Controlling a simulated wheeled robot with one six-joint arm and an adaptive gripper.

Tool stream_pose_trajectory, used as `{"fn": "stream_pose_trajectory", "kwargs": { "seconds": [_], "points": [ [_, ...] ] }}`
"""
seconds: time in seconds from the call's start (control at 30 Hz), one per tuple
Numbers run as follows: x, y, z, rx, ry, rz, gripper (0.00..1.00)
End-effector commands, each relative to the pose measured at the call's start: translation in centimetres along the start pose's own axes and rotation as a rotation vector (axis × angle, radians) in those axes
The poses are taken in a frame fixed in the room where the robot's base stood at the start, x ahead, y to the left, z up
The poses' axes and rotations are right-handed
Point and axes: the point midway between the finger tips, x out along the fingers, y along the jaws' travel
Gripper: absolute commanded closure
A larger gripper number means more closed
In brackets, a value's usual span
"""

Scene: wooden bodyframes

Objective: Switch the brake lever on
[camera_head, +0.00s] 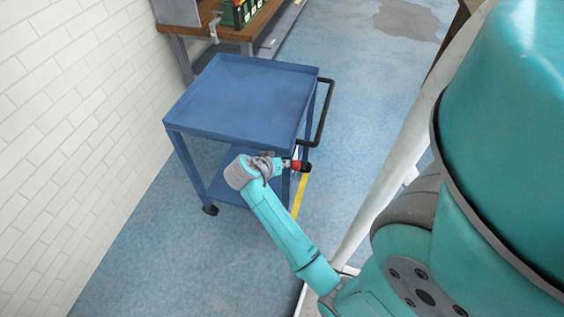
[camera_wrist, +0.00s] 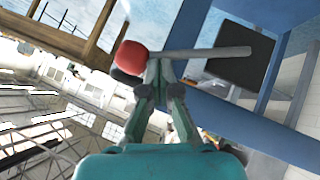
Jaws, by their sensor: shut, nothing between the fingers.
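The brake lever shows in the wrist view as a grey rod with a red knob (camera_wrist: 130,57) on its left end. The rod runs right toward a dark plate (camera_wrist: 235,55) on a blue frame. My gripper (camera_wrist: 160,72) is shut and empty, its fingertips at the rod just right of the knob. Whether they touch it is unclear. In the head view the red knob (camera_head: 296,165) shows at the near right corner of the blue cart (camera_head: 245,95), beside my gripper (camera_head: 280,162). Most of the lever is hidden there by my wrist.
A black handle (camera_head: 325,115) sticks out from the cart's right side. A white brick wall (camera_head: 70,130) stands on the left. A wooden workbench (camera_head: 240,32) with green items is behind the cart. A yellow line (camera_head: 300,195) marks the floor, which is open right of the cart.

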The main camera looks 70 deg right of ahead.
Motion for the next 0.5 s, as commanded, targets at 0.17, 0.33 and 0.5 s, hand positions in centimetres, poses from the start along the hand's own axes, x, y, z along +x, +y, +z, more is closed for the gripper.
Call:
{"fn": "stream_pose_trajectory", "kwargs": {
  "seconds": [0.17,0.33,0.5],
  "points": [
    [1.0,0.6,1.1,0.092,-0.004,-0.088,1.0],
    [2.2,0.8,2.4,0.203,-0.005,-0.198,1.0],
    [3.4,0.8,3.5,0.32,-0.005,-0.312,1.0]
  ]
}}
